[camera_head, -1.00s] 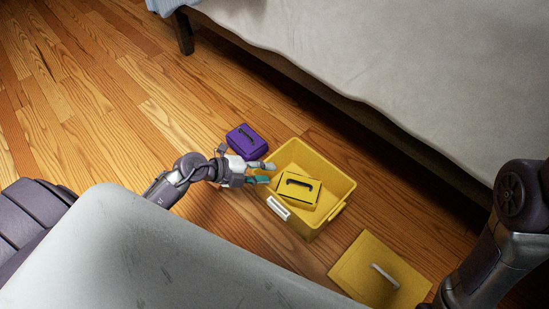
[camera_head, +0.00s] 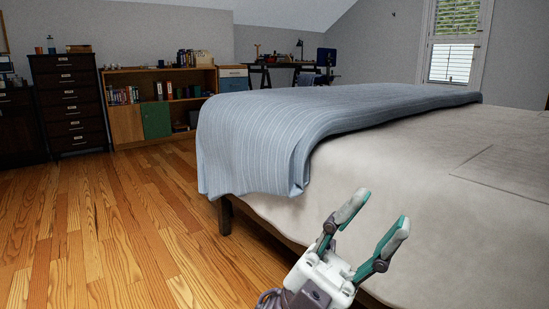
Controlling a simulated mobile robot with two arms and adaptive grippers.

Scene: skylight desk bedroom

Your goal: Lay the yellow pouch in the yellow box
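In the head view my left gripper (camera_head: 373,226) is raised at the lower middle, in front of the bed's side. Its two green-and-grey fingers are spread apart with nothing between them. The yellow pouch and the yellow box are not in view now. My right gripper is not in view either.
A bed with a pale sheet (camera_head: 420,200) and a striped blue blanket (camera_head: 262,130) fills the right side. The wooden floor (camera_head: 120,225) is clear at the left. A dark chest of drawers (camera_head: 70,104), a bookshelf (camera_head: 126,122) and a desk (camera_head: 284,66) stand along the back.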

